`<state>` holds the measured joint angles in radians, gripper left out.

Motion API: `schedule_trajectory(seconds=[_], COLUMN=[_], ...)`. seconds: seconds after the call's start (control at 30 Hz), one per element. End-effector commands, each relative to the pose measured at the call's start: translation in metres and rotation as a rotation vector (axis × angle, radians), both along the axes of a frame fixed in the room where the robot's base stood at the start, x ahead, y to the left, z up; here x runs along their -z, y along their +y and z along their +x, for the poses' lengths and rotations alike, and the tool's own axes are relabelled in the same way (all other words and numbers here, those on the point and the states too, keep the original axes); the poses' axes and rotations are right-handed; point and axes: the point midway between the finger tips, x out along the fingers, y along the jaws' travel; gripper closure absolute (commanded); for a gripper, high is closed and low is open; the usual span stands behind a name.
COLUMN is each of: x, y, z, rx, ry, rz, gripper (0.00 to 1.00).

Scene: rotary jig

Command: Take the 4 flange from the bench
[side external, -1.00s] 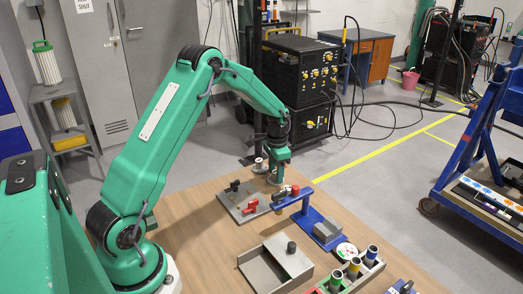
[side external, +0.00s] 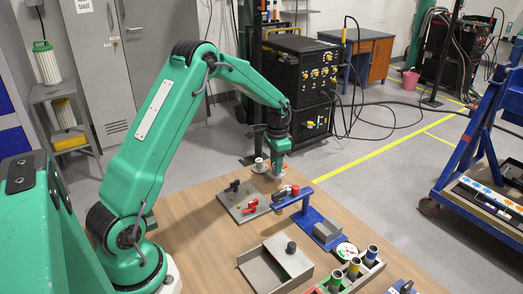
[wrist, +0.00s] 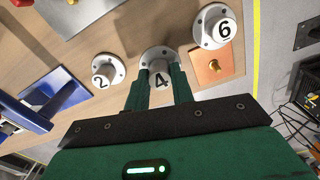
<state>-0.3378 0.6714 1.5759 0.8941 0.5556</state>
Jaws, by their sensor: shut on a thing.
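The 4 flange (wrist: 158,55) is a pale grey round flange with bolt holes and a hub marked with a black 4. In the wrist view my gripper (wrist: 160,74) has its two green fingers on either side of the hub, shut on it. In the side external view my gripper (side external: 276,163) points down at the far end of the bench (side external: 190,215). The flange is small and partly hidden by the fingers there. I cannot tell whether it touches the bench.
The 2 flange (wrist: 107,70) stands left of the held one and the 6 flange (wrist: 212,27) right, close by. A copper-coloured plate (wrist: 226,65) with a knob lies near the right finger. A blue stand (side external: 313,222) and a grey tray (side external: 262,272) occupy the nearer bench.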

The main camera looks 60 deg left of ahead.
Motion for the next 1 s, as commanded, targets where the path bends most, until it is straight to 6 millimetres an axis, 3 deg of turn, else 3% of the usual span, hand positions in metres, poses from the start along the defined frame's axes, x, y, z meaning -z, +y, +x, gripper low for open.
schedule_trajectory(seconds=[0.07, 0.6, 1.0], x=[-0.014, -0.066, -0.081], y=[0.0, -0.09, -0.115], z=[0.001, -0.018, -0.024], rx=[0.0, 0.003, 0.0], ry=[-0.005, -0.002, -0.001], rz=[0.002, 0.001, 0.0], gripper=[1.0, 1.0, 1.0])
